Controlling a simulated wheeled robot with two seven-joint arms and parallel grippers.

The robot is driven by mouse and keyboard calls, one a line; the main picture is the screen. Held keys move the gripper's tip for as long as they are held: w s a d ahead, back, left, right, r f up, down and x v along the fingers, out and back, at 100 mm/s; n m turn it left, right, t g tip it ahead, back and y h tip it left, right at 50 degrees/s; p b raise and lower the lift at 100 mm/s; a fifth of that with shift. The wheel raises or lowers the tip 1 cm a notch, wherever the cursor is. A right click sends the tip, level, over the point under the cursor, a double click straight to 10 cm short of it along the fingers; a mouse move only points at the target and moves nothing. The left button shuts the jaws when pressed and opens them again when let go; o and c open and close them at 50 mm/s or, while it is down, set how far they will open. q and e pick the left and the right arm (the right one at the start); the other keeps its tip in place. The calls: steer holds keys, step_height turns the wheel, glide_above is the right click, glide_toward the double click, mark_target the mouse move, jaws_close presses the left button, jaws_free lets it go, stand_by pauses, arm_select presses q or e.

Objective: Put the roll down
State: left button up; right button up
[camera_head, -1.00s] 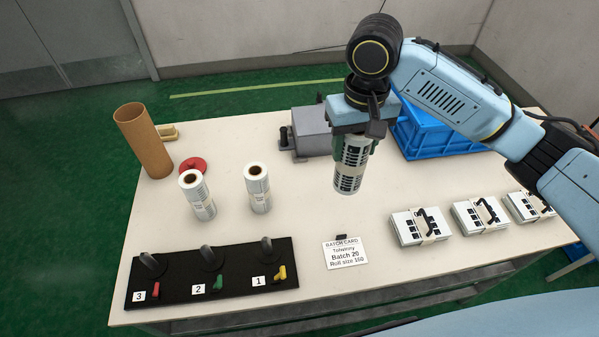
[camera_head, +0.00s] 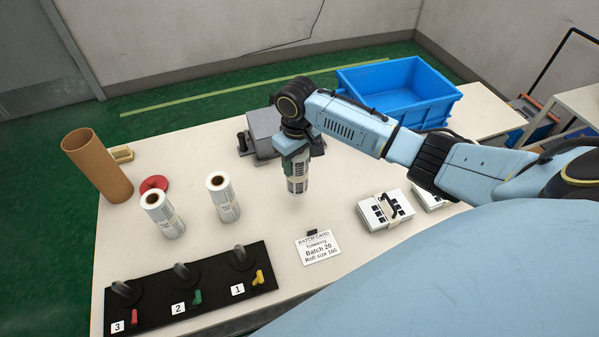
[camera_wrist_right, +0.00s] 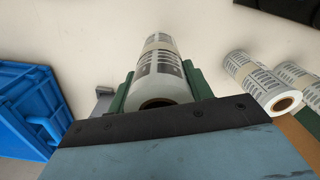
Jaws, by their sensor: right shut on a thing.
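My right gripper (camera_head: 296,160) is shut on a white printed roll (camera_head: 297,184) and holds it upright over the middle of the table (camera_head: 280,228). The roll's lower end is at or just above the tabletop; I cannot tell if it touches. In the right wrist view the held roll (camera_wrist_right: 160,75) sits between the green fingers, its open core facing the camera. Two similar rolls, a left one (camera_head: 163,217) and a right one (camera_head: 223,199), stand on the table to the left. My left gripper is not in view.
A black board (camera_head: 195,290) with numbered hooks lies at the front left. A batch card (camera_head: 318,248) stands in front of the held roll. A cardboard tube (camera_head: 97,165), red disc (camera_head: 154,183), grey device (camera_head: 265,130), blue crate (camera_head: 400,88) and banded stacks (camera_head: 385,212) surround it.

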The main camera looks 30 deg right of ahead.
steer(key=shift+f+b, duration=0.4)
steer(key=shift+f, duration=2.45)
steer(key=o, duration=1)
step_height(320, 180, up, 12)
steer(key=shift+r+p, duration=0.15)
steer(key=shift+p, duration=0.8)
